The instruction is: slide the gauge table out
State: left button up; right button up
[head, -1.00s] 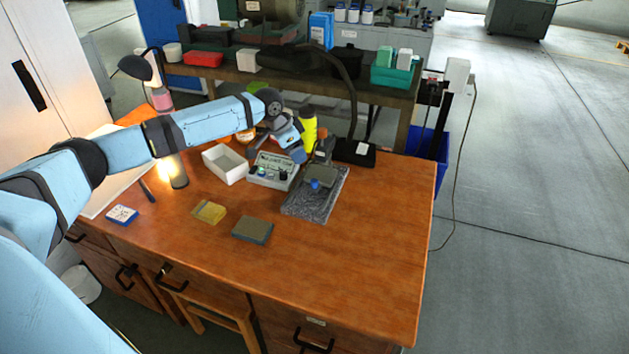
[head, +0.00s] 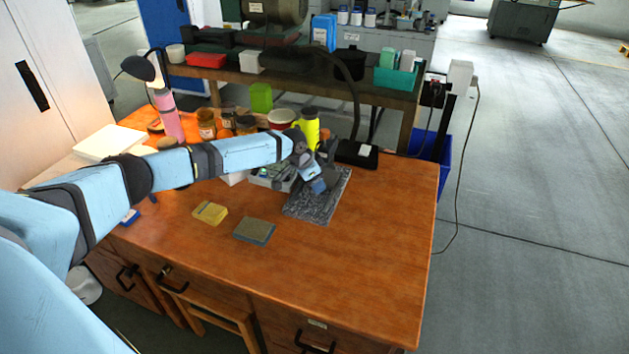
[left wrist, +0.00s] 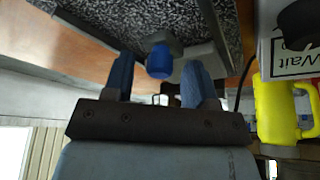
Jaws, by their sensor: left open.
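The gauge table, a grey block with a blue knob (left wrist: 159,62), shows in the left wrist view on the speckled granite plate (left wrist: 130,22). In the head view my left gripper (head: 318,186) is over that plate (head: 308,211) and hides most of the gauge table. In the left wrist view the two blue fingers of my left gripper (left wrist: 158,74) are open, one on each side of the blue knob. I cannot tell whether they touch it. My right gripper is in neither view.
A control box (head: 268,180) stands left of the plate, partly behind my arm. A yellow bottle (head: 307,131) and a black scale-like box (head: 356,153) are behind it. A yellow block (head: 210,213) and a grey-green block (head: 254,231) lie in front. The desk's right side is clear.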

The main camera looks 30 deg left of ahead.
pick_arm(q)
grip_shut()
jog(key=s+p, duration=0.3)
jog(key=s+d+p, duration=0.1)
jog(key=shift+s+r+p, duration=0.2)
jog(key=shift+r+p, duration=0.15)
jog(key=s+p, duration=0.1)
jog(key=s, duration=0.1)
jog(key=s+d+p, duration=0.1)
jog(key=s+p, duration=0.1)
jog(key=shift+s+f, duration=0.15)
jog(key=shift+s+d+p, duration=0.15)
jog(key=shift+s+p, duration=0.2)
jog(key=shift+s+d+f, duration=0.1)
jog(key=shift+s+f, duration=0.05)
jog(key=shift+f, duration=0.2)
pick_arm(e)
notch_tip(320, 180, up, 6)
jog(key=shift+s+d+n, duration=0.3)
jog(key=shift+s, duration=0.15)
pick_arm(q)
grip_release()
jog(key=shift+s+r, duration=0.1)
jog(key=shift+r, duration=0.1)
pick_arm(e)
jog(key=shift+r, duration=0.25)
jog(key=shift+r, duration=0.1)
